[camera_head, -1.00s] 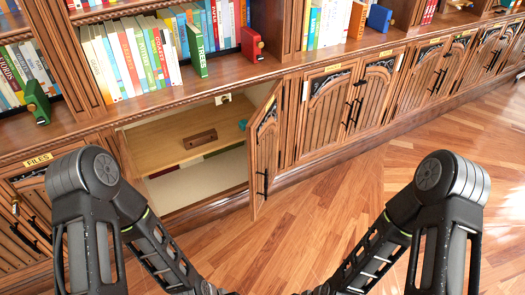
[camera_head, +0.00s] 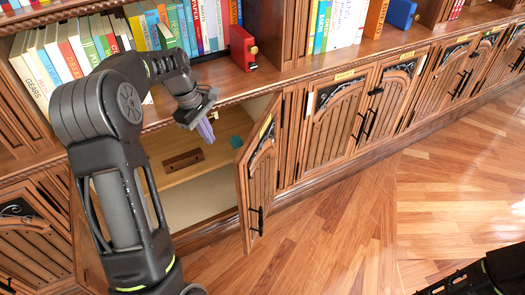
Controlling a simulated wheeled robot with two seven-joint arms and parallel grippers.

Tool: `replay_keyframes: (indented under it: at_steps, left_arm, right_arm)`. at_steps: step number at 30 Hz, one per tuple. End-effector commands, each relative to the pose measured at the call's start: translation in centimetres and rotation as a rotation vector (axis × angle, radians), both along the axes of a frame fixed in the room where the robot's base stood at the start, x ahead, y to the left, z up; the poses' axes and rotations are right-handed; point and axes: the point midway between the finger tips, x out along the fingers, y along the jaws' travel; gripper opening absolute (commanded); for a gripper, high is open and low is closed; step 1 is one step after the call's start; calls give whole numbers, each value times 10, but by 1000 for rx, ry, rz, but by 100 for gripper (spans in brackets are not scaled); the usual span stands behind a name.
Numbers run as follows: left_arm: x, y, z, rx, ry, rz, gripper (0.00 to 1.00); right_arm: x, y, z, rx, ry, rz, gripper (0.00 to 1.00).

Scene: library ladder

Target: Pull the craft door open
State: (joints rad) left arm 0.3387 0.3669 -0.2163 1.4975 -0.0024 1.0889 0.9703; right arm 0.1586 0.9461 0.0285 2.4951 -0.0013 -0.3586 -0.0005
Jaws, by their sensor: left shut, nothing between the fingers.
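The craft door (camera_head: 259,180) is the wooden cabinet door with a black handle (camera_head: 257,220). It stands ajar, swung out toward me, hinged on its right side. The cabinet interior (camera_head: 200,205) shows to its left. My left gripper (camera_head: 207,132) is up at the top of the cabinet opening, left of the door's upper edge and apart from it. Its fingers point down and look closed, with nothing held. Of my right arm, only a dark part shows at the lower right corner; its gripper is out of view.
Inside the cabinet, a dark brown block (camera_head: 183,160) lies on a wooden shelf (camera_head: 190,173), with a teal item (camera_head: 236,142) near the door. Books and a red bookend (camera_head: 243,48) stand on the ledge above. Other cabinet doors (camera_head: 333,115) to the right are closed. The wooden floor (camera_head: 340,215) is clear.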

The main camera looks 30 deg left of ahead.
Motion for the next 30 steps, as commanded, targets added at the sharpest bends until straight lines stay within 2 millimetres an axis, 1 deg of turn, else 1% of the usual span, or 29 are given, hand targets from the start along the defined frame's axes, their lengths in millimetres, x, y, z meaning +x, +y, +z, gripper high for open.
replay_keyframes:
  at_steps: [3,5,16,19,23,26,30]
  left_arm:
    - [-20,-11,3,-58,104,78,0]
    - [-25,-15,3,-72,131,106,0]
    - [-25,-16,2,-74,134,122,0]
    - [-25,-16,-2,-74,135,121,0]
    - [-24,-19,-12,-74,136,121,0]
    - [-25,-22,-26,-75,137,121,0]
    - [-24,-29,-51,-76,138,120,0]
  right_arm:
    - [0,0,0,0,1,0,36]
    - [-1,0,0,0,1,1,36]
    - [0,0,0,0,0,0,36]
    - [0,0,0,0,0,0,36]
    - [0,0,-1,0,0,0,36]
    - [0,0,-1,0,0,0,36]
    - [0,0,-2,0,0,0,36]
